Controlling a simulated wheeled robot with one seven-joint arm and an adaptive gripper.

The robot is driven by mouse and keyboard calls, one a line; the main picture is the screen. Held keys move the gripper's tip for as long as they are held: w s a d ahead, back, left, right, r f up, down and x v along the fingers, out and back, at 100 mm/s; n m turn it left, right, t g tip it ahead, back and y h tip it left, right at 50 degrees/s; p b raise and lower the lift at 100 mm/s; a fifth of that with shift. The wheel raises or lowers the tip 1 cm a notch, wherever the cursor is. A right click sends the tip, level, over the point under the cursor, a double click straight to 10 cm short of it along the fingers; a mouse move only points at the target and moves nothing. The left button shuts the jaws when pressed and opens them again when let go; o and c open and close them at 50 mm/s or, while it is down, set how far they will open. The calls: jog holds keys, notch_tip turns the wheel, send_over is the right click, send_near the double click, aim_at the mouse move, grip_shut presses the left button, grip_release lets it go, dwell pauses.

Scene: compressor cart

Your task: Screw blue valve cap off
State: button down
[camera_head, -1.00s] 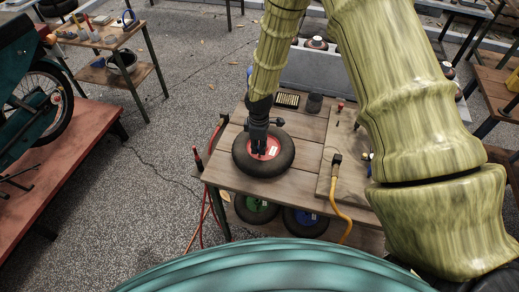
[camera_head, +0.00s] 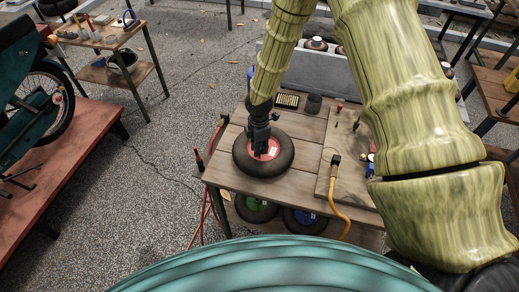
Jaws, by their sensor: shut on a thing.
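A black-tyred wheel (camera_head: 284,163) with a red hub (camera_head: 271,150) lies flat on the wooden cart top (camera_head: 225,180). My gripper (camera_head: 258,152) points down over the hub, with its fingertips low at the hub's left part. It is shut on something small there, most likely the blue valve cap. The cap itself is hidden by the fingers, so I cannot tell whether it is on the valve or free of it.
A yellow hose (camera_head: 342,215) hangs over the front edge from a board at the right. Red hoses (camera_head: 209,205) hang at the left side. Green-hubbed (camera_head: 255,206) and blue-hubbed (camera_head: 304,217) wheels lie on the shelf below.

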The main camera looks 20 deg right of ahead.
jog(key=shift+s, duration=0.15)
jog(key=shift+n+p, duration=0.4)
jog(key=shift+n, duration=1.2)
jog(key=c, duration=1.3)
grip_release()
jog(key=shift+r+p, duration=1.5)
jog(key=shift+r, duration=1)
